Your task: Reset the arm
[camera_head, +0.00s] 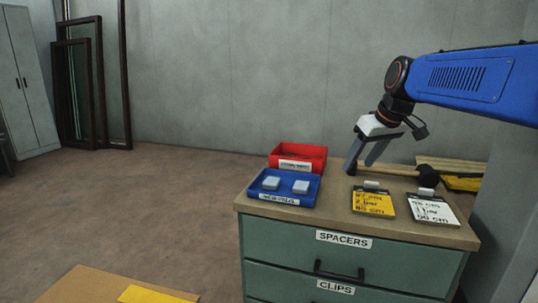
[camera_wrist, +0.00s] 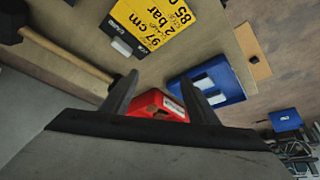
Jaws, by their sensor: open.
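My blue arm (camera_head: 470,82) reaches in from the right in the head view. My gripper (camera_head: 363,160) hangs above the back of the cabinet top, its two fingers spread apart with nothing between them. It also shows in the wrist view (camera_wrist: 160,88), with the red bin (camera_wrist: 158,104) visible beyond the gap between the fingers. In the head view the gripper is to the right of the red bin (camera_head: 314,155) and behind the yellow card (camera_head: 373,202).
A green drawer cabinet (camera_head: 345,262) carries a blue tray (camera_head: 284,199) with two pale blocks, a white card (camera_head: 432,209) and a mallet (camera_head: 427,177). A cardboard piece (camera_head: 85,288) is at the lower left. Open floor (camera_head: 140,205) spreads left.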

